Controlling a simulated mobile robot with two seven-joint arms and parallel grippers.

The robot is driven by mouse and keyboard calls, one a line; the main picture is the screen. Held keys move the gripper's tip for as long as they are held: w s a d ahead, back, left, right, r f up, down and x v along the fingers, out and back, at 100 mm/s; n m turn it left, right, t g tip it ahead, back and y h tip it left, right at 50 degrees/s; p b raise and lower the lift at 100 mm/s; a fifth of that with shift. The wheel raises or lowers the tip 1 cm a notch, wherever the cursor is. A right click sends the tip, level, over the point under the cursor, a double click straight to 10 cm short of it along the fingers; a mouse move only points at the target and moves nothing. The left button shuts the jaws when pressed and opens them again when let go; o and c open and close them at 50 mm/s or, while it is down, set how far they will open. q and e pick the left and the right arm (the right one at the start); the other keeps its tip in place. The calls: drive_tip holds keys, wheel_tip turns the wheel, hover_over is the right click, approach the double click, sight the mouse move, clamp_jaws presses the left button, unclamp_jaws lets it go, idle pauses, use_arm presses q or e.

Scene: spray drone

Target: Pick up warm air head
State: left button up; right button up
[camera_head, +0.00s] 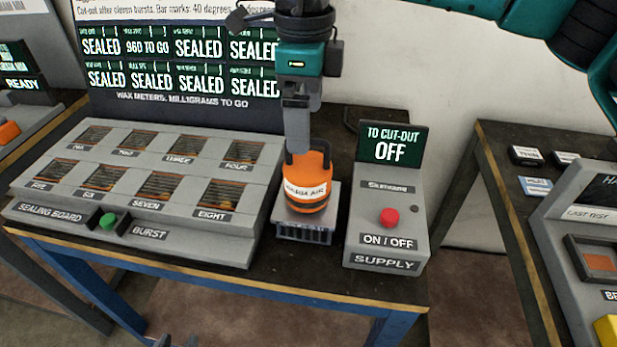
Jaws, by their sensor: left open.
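The warm air head (311,181) is an orange, round unit with a black handle and a white label reading WARM AIR. It stands upright on a small grey slotted stand (304,231) between the sealing board and the supply box. My left gripper (297,146) points down from above, with its grey fingers at the handle's top. It is open; the fingers are seen nearly edge-on, so I cannot tell whether they straddle or touch the handle. My right gripper is out of view.
The sealing board (233,180) with several grilled wells fills the bench's left. The supply box (371,235) with a red button stands close right; its screen (391,144) reads OFF. Behind, a dark display (180,111) shows mostly SEALED, one 960 TO GO. Another bench (500,165) stands right.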

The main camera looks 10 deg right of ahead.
sight(307, 165)
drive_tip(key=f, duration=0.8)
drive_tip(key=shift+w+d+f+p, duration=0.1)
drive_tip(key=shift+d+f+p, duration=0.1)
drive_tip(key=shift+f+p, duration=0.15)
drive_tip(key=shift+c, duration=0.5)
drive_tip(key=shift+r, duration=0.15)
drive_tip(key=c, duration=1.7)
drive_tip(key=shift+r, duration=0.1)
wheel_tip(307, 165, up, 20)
